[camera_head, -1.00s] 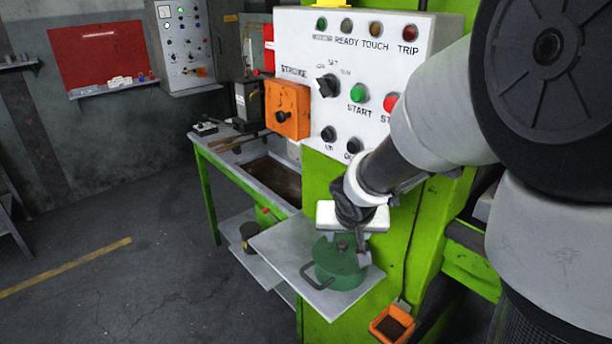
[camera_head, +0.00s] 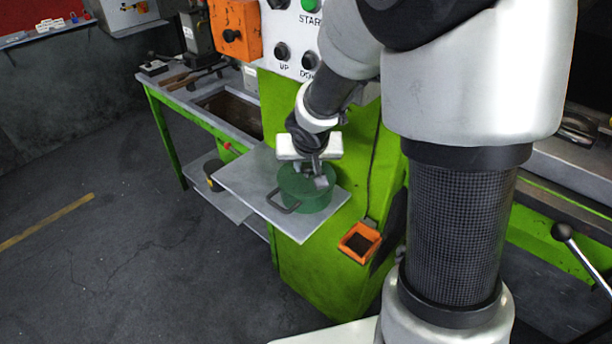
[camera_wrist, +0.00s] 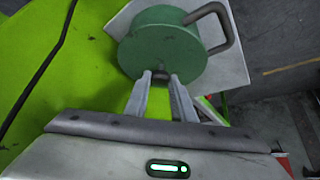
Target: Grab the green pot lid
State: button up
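The green pot (camera_head: 309,203) stands upright on a light grey shelf, with its green lid (camera_head: 290,180) on top and a dark loop handle on its left side. My gripper (camera_head: 317,174) is pointed down at the top of the lid. I cannot tell whether the fingers touch the knob. The green lid and pot (camera_wrist: 165,42) show beyond the fingertips, and the pot's handle (camera_wrist: 222,22) curves at upper right.
The grey shelf (camera_head: 240,183) juts from the green press body (camera_head: 350,190). An orange tray (camera_head: 359,243) hangs lower right of it. A green-framed bench (camera_head: 170,125) stands left behind. A dark cable runs down the press. The floor at left is open.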

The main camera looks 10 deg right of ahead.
grip_shut()
